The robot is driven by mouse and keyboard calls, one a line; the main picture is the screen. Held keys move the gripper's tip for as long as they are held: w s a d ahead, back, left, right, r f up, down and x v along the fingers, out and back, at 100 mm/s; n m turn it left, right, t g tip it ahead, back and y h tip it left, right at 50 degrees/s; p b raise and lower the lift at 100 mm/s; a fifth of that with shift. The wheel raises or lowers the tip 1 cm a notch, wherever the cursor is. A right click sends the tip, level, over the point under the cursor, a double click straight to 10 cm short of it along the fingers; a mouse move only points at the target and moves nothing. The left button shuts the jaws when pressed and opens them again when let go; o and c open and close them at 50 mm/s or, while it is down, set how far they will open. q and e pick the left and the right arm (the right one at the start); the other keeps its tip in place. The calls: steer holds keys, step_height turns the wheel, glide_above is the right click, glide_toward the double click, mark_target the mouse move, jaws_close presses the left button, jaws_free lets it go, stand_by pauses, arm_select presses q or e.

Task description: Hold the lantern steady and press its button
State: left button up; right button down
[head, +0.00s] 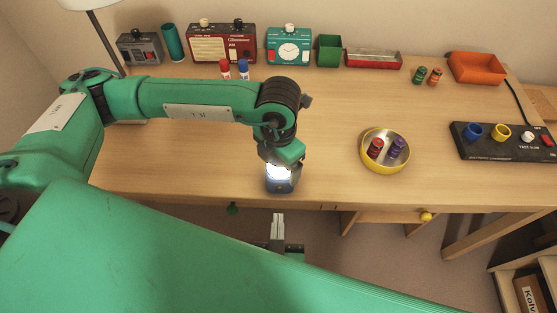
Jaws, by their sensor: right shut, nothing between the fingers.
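The lantern (279,187) stands upright near the front edge of the desk, with a dark blue body and a bright white glowing part. My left gripper (278,164) is directly over the lantern and hides its top. The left fingers are hard to make out against the glow, so I cannot tell whether they grip it. The lantern's button cannot be made out. My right gripper (278,220) is shut and empty, just below the lantern in the picture and in front of the desk edge. My green arm partly hides it.
A yellow-rimmed bowl (364,158) with red and purple cylinders stands right of the lantern. A black control panel (480,150) is at the right. The desk between is mostly clear.

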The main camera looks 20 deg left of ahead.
arm_select(q)
step_height(320, 180, up, 12)
stand_by(0.6)
stand_by(0.5)
